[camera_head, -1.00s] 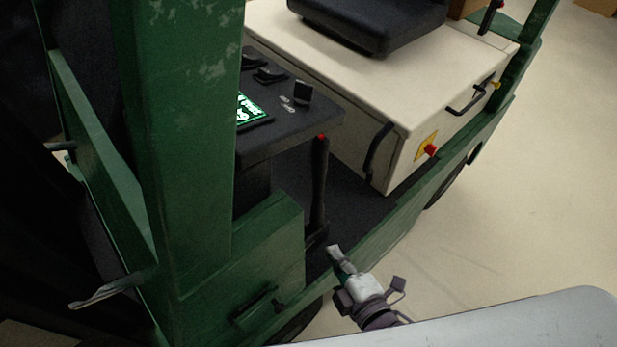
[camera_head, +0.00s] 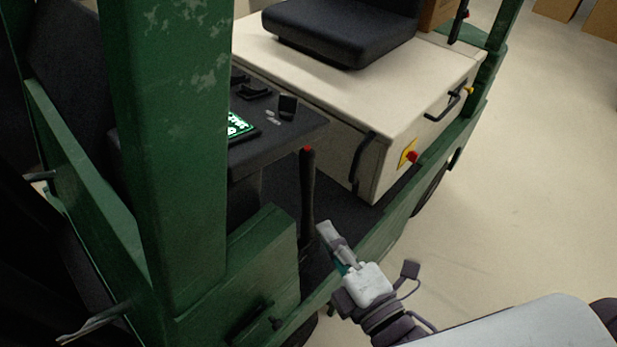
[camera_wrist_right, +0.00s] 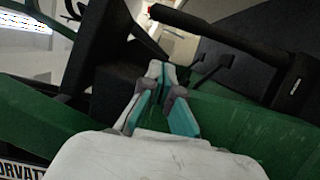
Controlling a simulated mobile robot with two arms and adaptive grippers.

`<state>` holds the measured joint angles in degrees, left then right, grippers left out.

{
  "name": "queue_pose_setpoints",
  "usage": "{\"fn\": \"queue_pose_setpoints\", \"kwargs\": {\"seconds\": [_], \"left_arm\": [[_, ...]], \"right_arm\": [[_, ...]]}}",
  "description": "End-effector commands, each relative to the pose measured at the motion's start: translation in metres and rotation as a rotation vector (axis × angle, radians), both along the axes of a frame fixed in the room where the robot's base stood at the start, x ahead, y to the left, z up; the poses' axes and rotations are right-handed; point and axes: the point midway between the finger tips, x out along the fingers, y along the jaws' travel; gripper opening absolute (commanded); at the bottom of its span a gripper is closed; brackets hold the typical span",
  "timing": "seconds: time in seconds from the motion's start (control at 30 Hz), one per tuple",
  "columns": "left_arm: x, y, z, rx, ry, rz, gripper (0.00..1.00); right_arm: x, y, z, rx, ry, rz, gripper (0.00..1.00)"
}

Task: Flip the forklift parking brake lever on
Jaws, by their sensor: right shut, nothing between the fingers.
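The parking brake lever (camera_head: 308,195) is a dark upright stick with a red tip, rising from the forklift floor beside the console in the head view. My right gripper (camera_head: 326,231) is shut and empty. In the head view its fingertips appear just right of the lever's lower part, with a small gap in the picture; I cannot tell the depth between them. In the right wrist view the fingers (camera_wrist_right: 156,70) meet at their tips with nothing between them. A dark bar crosses above them there; I cannot tell surely whether it is the lever. My left gripper is not in view.
The green mast post (camera_head: 180,150) and green front panel (camera_head: 255,270) stand left of the lever. The dark console (camera_head: 285,135) overhangs near its top. The cream seat box (camera_head: 350,90) with a red knob (camera_head: 412,157) is behind. Open floor (camera_head: 530,190) lies to the right.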

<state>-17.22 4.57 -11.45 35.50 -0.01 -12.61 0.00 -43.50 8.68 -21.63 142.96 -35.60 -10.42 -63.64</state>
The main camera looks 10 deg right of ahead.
Motion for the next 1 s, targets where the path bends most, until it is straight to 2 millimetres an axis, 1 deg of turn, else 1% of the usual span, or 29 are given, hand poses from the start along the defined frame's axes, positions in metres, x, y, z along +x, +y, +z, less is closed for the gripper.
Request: {"fn": "queue_pose_setpoints", "kwargs": {"seconds": [0.1,0.2,0.47,0.5,0.6,0.7,0.8,1.0], "left_arm": [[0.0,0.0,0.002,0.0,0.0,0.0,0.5],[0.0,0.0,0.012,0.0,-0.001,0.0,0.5],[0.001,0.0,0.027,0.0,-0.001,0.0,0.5],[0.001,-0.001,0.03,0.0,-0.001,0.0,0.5],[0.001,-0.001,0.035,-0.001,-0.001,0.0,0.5],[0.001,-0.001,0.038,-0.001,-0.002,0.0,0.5],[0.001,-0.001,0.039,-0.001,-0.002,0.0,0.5],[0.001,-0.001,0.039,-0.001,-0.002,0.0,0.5]], "right_arm": [[0.016,0.005,0.002,-0.001,-0.005,0.002,0.0],[0.035,0.01,0.005,0.001,-0.004,0.001,0.0],[0.087,0.024,0.005,0.001,-0.003,0.0,0.0],[0.093,0.024,0.004,-0.001,-0.002,0.0,0.0],[0.106,0.014,0.003,-0.003,-0.001,0.0,0.0],[0.115,0.009,0.002,-0.002,0.0,0.001,0.0],[0.12,0.006,0.001,-0.001,0.001,0.001,0.0],[0.122,0.004,0.0,0.0,0.001,0.001,0.0]]}}
